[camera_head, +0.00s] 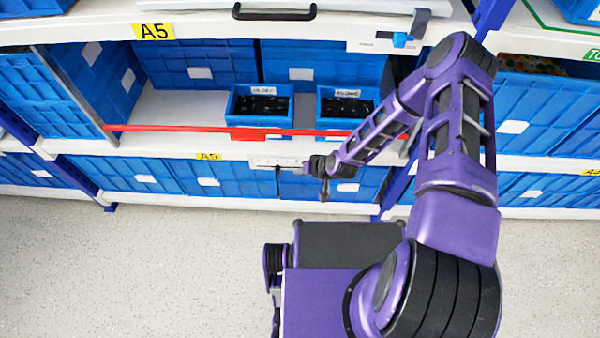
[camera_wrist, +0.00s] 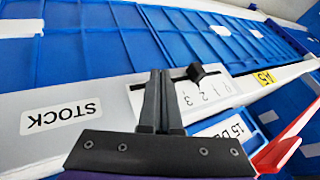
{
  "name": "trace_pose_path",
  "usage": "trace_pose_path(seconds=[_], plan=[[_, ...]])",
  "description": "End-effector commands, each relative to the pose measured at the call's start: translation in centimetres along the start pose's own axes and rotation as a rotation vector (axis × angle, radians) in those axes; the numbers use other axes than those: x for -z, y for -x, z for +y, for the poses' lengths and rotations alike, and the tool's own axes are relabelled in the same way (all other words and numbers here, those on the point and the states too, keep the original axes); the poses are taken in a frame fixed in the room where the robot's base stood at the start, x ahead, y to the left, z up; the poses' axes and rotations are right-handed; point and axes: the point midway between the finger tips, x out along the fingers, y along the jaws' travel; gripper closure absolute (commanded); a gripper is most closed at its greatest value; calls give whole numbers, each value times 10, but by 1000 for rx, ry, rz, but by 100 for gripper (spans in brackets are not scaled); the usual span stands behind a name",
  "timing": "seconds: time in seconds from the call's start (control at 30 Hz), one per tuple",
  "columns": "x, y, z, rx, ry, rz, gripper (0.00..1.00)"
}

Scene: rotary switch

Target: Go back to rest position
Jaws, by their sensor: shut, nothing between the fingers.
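My gripper (camera_wrist: 159,78) shows in the wrist view with its two dark fingers together and nothing between them. In the head view the gripper (camera_head: 304,170) is at the end of my arm, by the lower shelf edge. The rotary switch, a black knob (camera_wrist: 196,72), sits on a white panel (camera_wrist: 208,92) marked with several digits. It lies up and right of the fingertips in the wrist view, with a visible gap in the picture. The fingers overlap part of the panel. In the head view the panel (camera_head: 272,162) is left of the gripper; the knob is too small to tell.
A red bar (camera_head: 205,128) runs along the shelf above my gripper. Two small blue bins (camera_head: 262,90) stand behind it. Large blue crates (camera_head: 145,173) fill the shelves. The floor (camera_head: 120,270) at left is clear.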

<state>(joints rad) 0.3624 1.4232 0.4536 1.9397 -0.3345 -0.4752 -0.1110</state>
Motion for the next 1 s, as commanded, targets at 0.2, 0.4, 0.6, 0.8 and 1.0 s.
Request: trace_pose_path(seconds=[0.2,0.4,0.6,0.8,1.0], plan=[[2,58,0,-1,0,1,100],[1,89,0,-1,-1,1,100],[0,100,0,0,0,0,100],[0,100,0,0,0,0,100],[2,106,12,-55,40,-11,100]])
